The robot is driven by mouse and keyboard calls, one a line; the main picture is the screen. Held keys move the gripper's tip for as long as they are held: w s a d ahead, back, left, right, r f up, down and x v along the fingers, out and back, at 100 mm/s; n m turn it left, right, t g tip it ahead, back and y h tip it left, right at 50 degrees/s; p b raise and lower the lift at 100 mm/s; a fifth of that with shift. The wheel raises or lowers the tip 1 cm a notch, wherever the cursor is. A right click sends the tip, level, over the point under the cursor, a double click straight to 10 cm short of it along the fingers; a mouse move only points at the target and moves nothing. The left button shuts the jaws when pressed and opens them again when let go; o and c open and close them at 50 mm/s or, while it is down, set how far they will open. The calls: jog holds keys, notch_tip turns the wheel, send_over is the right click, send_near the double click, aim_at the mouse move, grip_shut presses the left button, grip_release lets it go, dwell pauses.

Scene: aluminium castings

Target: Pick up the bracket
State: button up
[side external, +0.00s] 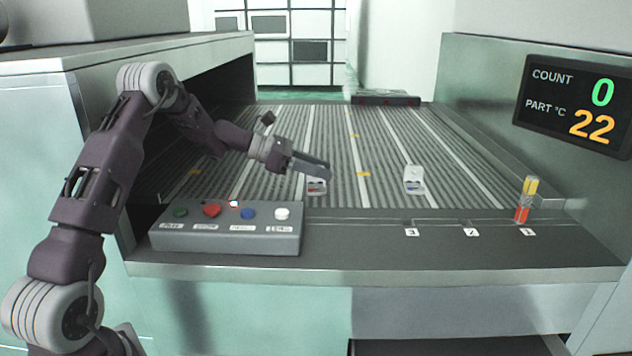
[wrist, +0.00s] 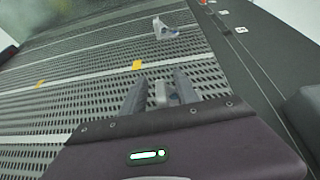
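Two small light-grey brackets sit on the ribbed belt. The nearer bracket (side external: 316,187) lies just under my gripper (side external: 318,168) in the side view, partly hidden by the fingers. In the wrist view this bracket (wrist: 161,93) shows between the two dark fingers of my gripper (wrist: 160,79), with belt visible beside it. The fingers are apart and look open. I cannot tell how far above the belt they are. The other bracket (side external: 414,180) stands farther right, clear of my gripper; it also shows near the top of the wrist view (wrist: 164,28).
A grey button box (side external: 225,239) stands at the front left, close below my arm. Red and yellow cylinders (side external: 525,201) stand at the front right by numbered marks. A display (side external: 575,105) reads count 0 and part 22 °C. The belt behind the brackets is clear.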

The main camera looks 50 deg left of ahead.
jog(key=shift+x, duration=0.8)
grip_shut()
